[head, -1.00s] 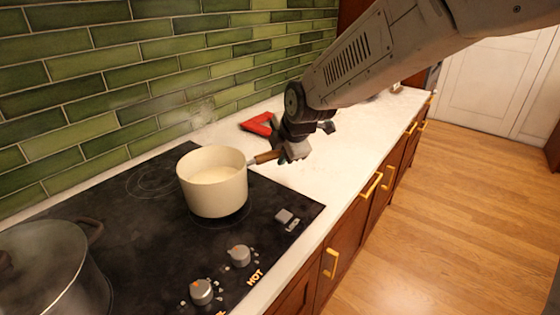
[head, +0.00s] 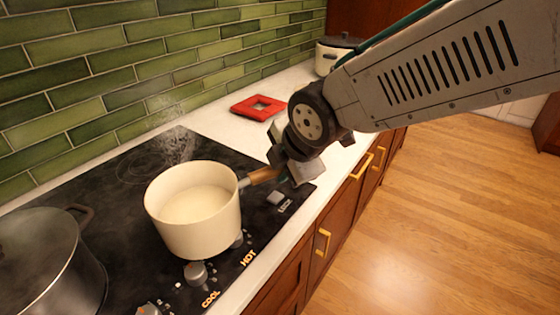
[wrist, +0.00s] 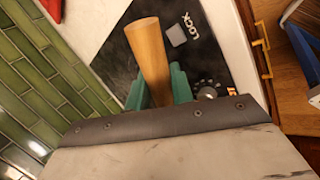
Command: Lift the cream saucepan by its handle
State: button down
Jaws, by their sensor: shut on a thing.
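The cream saucepan (head: 192,222) is upright in the head view, with pale contents inside. It appears raised above the black cooktop (head: 128,170), nearer the control knobs. Its wooden handle (head: 263,175) points right into my gripper (head: 285,168). In the wrist view the handle (wrist: 149,60) stands between the green fingertips of my gripper (wrist: 158,88), which are shut on it. The pan's body does not show in the wrist view. Part of the handle is hidden behind my gripper in the head view.
A dark lidded pot (head: 50,265) stands at the left of the cooktop, with haze around it. A red square trivet (head: 258,107) lies on the white counter. A cream lidded cooker (head: 335,55) stands at the back. The green tiled wall (head: 120,60) borders the counter.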

jog(key=shift+r, duration=1.4)
